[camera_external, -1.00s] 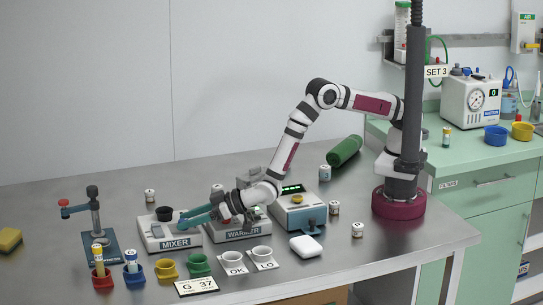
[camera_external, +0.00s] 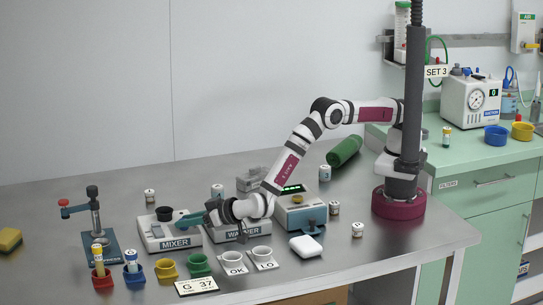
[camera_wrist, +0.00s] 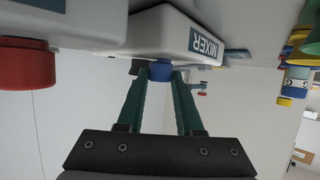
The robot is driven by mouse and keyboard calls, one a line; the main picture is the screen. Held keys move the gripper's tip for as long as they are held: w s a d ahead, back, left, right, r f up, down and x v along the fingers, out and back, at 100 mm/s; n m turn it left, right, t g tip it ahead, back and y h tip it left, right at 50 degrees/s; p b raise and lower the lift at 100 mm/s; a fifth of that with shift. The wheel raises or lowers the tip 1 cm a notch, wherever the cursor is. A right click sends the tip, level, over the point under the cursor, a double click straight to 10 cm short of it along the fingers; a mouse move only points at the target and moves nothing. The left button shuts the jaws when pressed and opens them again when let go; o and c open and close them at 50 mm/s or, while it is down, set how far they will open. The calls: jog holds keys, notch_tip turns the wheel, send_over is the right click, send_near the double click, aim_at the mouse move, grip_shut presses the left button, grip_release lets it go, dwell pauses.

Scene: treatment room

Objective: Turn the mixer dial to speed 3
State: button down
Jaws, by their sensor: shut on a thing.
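The mixer (camera_external: 160,232) is a pale box with a MIXER label and a dark cup on top, standing on the steel table. In the wrist view the mixer (camera_wrist: 172,32) shows at the top, with its blue dial (camera_wrist: 160,72) on the near side. My gripper (camera_external: 204,217) reaches the mixer's right side. In the wrist view its green fingers (camera_wrist: 160,82) are shut on the dial, one on each side. The dial's pointer and speed marks cannot be read in either view, and my gripper hides the dial in the external view.
The warmer (camera_external: 243,237) stands close to the mixer's right, under my wrist; a red knob (camera_wrist: 28,65) shows in the wrist view. Coloured cups, including a yellow one (camera_external: 167,269), and white OK and LO cups line the front. A press (camera_external: 97,235) stands left.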

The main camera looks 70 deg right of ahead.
jog(key=shift+r, duration=0.1)
jog(key=c, duration=0.6)
grip_release()
jog(key=shift+o, duration=0.2)
jog(key=v, duration=1.5)
jog(key=shift+s, duration=0.35)
jog(key=shift+a+r, duration=0.1)
jog(key=shift+r, duration=0.05)
